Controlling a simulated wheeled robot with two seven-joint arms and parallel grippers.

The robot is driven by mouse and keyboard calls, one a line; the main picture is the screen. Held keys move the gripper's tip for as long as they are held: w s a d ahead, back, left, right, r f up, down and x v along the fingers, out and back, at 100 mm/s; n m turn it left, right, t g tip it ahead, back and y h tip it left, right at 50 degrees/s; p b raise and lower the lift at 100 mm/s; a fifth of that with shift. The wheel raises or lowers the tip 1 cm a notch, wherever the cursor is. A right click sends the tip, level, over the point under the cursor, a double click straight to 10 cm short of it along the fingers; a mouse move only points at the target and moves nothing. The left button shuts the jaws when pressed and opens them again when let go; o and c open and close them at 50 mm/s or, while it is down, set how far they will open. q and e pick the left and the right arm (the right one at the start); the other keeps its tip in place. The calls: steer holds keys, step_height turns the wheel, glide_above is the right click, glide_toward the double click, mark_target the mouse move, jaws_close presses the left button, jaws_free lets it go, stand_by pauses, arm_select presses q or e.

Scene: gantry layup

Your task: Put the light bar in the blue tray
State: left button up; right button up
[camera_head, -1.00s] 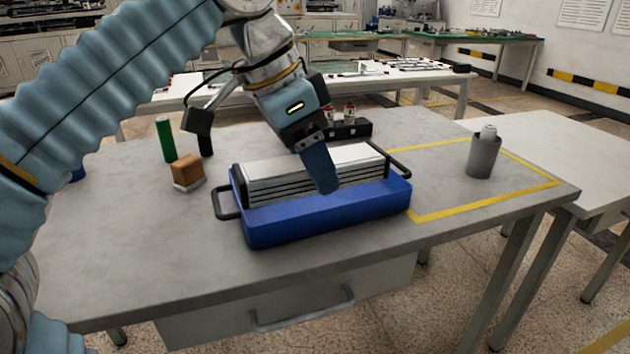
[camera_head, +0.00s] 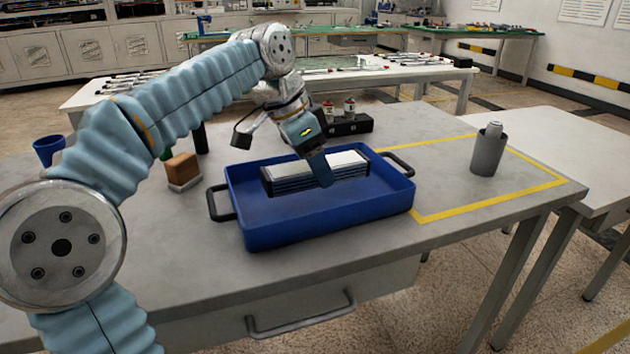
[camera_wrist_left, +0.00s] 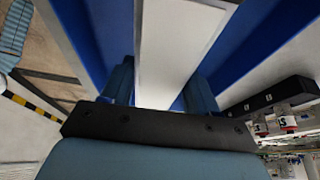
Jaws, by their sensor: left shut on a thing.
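The light bar (camera_head: 290,179), a long white-topped piece with dark ribbed sides, is inside the outline of the blue tray (camera_head: 290,233). My left gripper (camera_head: 322,172) is shut on the light bar near its middle, coming from above. In the left wrist view the bar's pale top (camera_wrist_left: 178,45) runs between the two fingers, with blue tray surfaces on both sides. I cannot tell whether the bar's underside touches the tray floor. The tray has dark handles at both ends. My right gripper is not in view.
A dark block with small red-and-white items (camera_head: 348,125) stands behind the tray. A brown block (camera_head: 183,169) and a blue cup (camera_head: 48,150) are to the left. A grey cup (camera_head: 487,150) holding a cylinder stands right, within a yellow-taped area that is otherwise clear.

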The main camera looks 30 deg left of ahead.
mark_target(315, 181)
arm_select(q)
steer(key=shift+w+a+f, duration=0.1)
steer(key=shift+w+f, duration=0.1)
steer(key=shift+f, duration=1.55)
steer(key=shift+b, duration=0.3)
steer(key=shift+f, duration=0.2)
steer(key=o, duration=1.2)
steer(key=shift+r, duration=0.25)
steer(key=p+v, duration=0.2)
steer(key=v, duration=0.9)
steer(key=shift+s+a+r+p, duration=0.1)
steer(key=shift+r+p, duration=0.25)
steer(key=shift+r, duration=0.05)
